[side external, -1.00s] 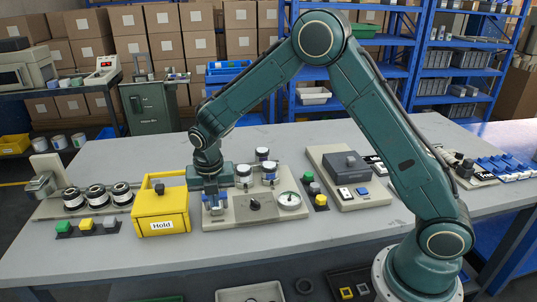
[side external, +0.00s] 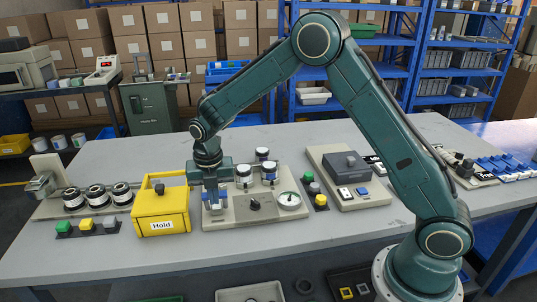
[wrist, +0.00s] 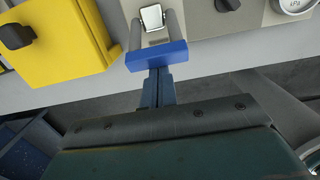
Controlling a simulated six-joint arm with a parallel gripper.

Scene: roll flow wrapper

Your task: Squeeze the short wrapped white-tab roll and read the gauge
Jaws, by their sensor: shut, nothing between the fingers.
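My gripper (wrist: 158,88) is shut and empty, with its fingertips at a blue bar (wrist: 157,55) on two grey arms; I cannot tell whether they touch. A shiny metal block (wrist: 152,17) sits between those arms. In the side view my gripper (side external: 212,197) is over the left end of the beige gauge station (side external: 240,218). The round white gauge (side external: 289,199) is at its right end; its reading is too small to tell. Several white rolls with dark bands (side external: 244,172) stand on its back part. I cannot tell which is the short white-tab one.
A yellow Hold box (side external: 160,213) stands close left of the station. A black knob (side external: 255,204) is on the station's front. Further left are several dark-banded rolls (side external: 97,197). Right is a grey-lidded unit (side external: 346,165). The table front is clear.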

